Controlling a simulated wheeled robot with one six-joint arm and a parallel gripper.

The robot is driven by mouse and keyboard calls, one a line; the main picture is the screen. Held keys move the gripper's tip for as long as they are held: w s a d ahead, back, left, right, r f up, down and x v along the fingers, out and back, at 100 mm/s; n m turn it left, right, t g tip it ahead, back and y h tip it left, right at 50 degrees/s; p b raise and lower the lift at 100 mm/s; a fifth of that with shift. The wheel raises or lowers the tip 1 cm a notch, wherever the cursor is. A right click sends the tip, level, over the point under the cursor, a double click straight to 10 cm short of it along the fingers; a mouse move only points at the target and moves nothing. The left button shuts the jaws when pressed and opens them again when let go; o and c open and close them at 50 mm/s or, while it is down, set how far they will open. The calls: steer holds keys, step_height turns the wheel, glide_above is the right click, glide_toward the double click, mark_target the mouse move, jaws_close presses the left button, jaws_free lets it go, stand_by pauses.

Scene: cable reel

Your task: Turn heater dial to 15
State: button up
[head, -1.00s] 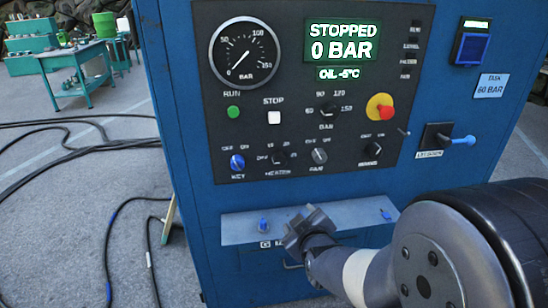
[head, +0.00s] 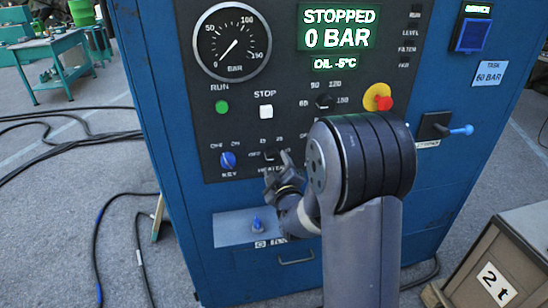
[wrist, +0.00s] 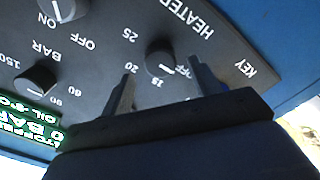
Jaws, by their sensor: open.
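The heater dial (head: 270,154) is a small black knob on the dark control panel, left of centre in the head view. In the wrist view the heater dial (wrist: 160,57) shows a short white mark, with OFF, 15, 20 and 25 printed around it. The mark seems to lie on the OFF side, but I cannot read the setting surely. My gripper (head: 277,172) is just below the dial in the head view. In the wrist view my gripper (wrist: 161,70) is open, one finger on each side of the dial. I cannot tell whether they touch it.
The blue key switch (head: 227,160) is left of the dial. My arm hides the panel's lower right. A crate (head: 500,270) stands at right.

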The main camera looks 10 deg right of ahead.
mark_target(274, 160)
steer(key=shift+w+p, duration=0.3)
steer(key=shift+w, duration=1.6)
steer(key=shift+c, duration=0.2)
steer(key=c, duration=1)
steer(key=shift+o, duration=0.2)
